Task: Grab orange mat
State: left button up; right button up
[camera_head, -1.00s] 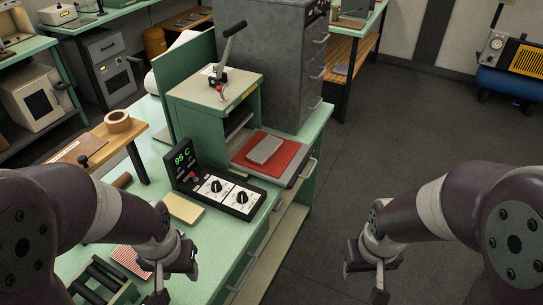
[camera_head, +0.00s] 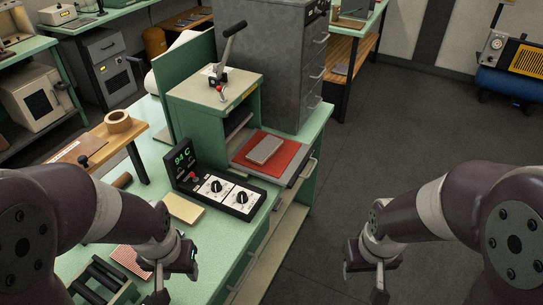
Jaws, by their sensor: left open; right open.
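My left gripper (camera_head: 174,281) is open and empty at the lower left, over the front part of the green bench and well short of the mat. My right gripper (camera_head: 366,281) is open and empty at the lower right, over the dark floor, away from the bench.
A control box (camera_head: 221,194) with a green display reading about 94 C and two knobs stands in front of the press. A yellowish block (camera_head: 184,208) and a small roller rack (camera_head: 103,283) are on the bench (camera_head: 213,243). A grey cabinet (camera_head: 283,60) stands behind.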

aim_at(266, 148)
jog(key=i+l+u, duration=0.2)
jog(key=i+l, duration=0.2)
jog(key=i+l+u, duration=0.25)
jog(key=i+l, duration=0.2)
jog(key=i+l+u, duration=0.2)
jog(key=i+l, duration=0.15)
jog(key=l, duration=0.25)
